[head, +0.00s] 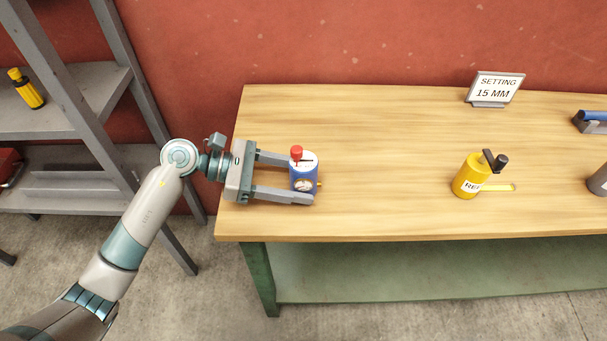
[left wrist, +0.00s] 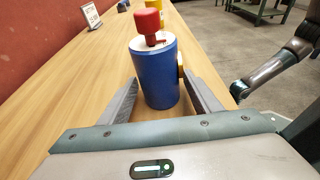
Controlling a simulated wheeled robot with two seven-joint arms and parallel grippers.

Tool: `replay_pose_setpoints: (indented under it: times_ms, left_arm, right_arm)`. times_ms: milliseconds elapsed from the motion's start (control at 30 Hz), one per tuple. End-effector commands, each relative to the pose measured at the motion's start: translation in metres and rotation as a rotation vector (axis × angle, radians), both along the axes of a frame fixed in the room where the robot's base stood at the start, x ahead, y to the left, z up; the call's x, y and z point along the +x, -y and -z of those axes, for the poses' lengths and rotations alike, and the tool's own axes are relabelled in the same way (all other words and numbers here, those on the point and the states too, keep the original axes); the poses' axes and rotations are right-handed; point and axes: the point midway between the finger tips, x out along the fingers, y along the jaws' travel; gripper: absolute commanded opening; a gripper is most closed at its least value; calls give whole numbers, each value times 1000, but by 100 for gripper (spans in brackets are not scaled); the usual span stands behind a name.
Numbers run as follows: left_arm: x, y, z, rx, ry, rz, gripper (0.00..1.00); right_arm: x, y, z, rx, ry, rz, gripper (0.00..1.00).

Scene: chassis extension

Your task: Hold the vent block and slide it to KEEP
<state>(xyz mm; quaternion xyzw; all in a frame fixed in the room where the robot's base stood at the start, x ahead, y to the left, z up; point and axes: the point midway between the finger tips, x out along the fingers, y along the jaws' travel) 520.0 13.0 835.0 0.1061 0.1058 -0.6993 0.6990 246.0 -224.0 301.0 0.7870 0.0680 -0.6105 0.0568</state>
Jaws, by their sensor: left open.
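A blue cylinder with a white top and a red knob (head: 303,171) stands upright near the left end of the wooden bench; I take it for the vent block. A round dial shows on its front side. In the left wrist view the blue cylinder (left wrist: 156,75) stands between the fingers, with a brass-coloured fitting on its right side. My left gripper (head: 301,179) is open, one finger on either side of the cylinder; I cannot tell if they touch it. No KEEP marking is readable. My right gripper is not in view.
A yellow canister labelled REF (head: 466,178) with a black lever stands right of centre. A sign reading SETTING 15 MM (head: 495,88) stands at the back. A blue-and-grey object (head: 592,121) lies at the right. The bench (head: 390,150) is clear between the cylinder and canister.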

Motion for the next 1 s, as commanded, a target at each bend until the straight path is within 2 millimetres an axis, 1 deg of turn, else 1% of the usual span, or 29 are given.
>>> replay_pose_setpoints:
  times_ms: [300,333,367,400,433,1000]
  left_arm:
    - [0,1,0,-1,0,0,58]
    - [0,1,0,-1,0,0,53]
    - [0,1,0,-1,0,0,46]
    - [0,1,0,-1,0,0,36]
    - [0,1,0,-1,-1,0,32]
    - [0,1,0,-1,-1,0,32]
  right_arm:
    - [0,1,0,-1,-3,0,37]
    - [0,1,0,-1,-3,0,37]
    - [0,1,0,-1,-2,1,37]
    - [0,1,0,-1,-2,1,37]
    - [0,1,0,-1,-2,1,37]
    - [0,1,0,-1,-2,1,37]
